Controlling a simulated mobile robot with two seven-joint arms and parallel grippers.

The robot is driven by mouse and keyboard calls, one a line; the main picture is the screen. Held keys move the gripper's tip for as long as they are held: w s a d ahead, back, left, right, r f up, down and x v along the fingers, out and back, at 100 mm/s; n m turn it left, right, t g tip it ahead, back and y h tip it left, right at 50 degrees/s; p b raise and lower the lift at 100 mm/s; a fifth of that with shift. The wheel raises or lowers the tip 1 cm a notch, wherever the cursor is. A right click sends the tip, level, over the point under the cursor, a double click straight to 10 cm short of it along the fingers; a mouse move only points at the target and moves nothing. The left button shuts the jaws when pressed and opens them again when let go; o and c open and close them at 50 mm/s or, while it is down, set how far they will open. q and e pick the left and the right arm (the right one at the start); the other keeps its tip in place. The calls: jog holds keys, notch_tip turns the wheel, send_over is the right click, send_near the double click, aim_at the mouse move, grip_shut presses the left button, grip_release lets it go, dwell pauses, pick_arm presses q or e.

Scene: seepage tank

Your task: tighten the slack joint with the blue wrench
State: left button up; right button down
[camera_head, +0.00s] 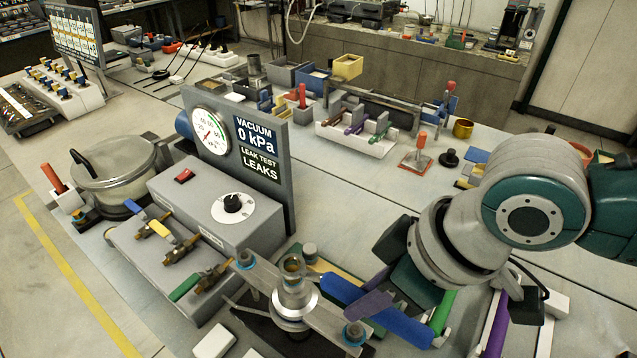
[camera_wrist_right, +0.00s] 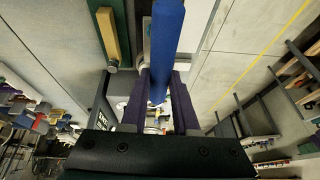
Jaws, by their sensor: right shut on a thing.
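My right gripper (camera_head: 372,304) is shut on the blue wrench (camera_head: 405,324), whose thick blue handle also shows in the wrist view (camera_wrist_right: 168,38) between the purple fingers (camera_wrist_right: 160,100). The handle slants beside a flat grey bar (camera_head: 265,276) with a round metal post (camera_head: 294,296) in its middle. A blue-ringed joint (camera_head: 245,259) sits at the bar's far end and another (camera_head: 354,333) at its near end. I cannot tell whether the wrench head touches any joint. The gauge panel (camera_head: 262,140) reads vacuum 0 kPa and LEAKS. My left gripper is not in view.
A grey valve box (camera_head: 165,275) with yellow, blue and green levers stands left of the bar, with a lidded pot (camera_head: 112,165) behind. A green handle (camera_head: 441,312) and a purple handle (camera_head: 496,325) lie close right of the blue one. Bins and small racks fill the far bench.

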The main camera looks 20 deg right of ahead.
jog(key=shift+r+y, duration=0.1)
jog(key=shift+y, duration=0.3)
jog(key=shift+f+b, duration=0.8)
jog(key=shift+f, duration=0.25)
jog(key=a+m, duration=0.1)
jog(key=s+a+m, duration=0.1)
jog(key=shift+s+m+t+h, duration=0.1)
jog(key=shift+m+t+h, duration=0.2)
jog(key=shift+h, duration=0.1)
jog(key=shift+s+a+m+h, duration=0.25)
jog(key=shift+a+m+h, duration=0.05)
jog(key=shift+a+m, duration=0.5)
jog(key=shift+d, duration=0.1)
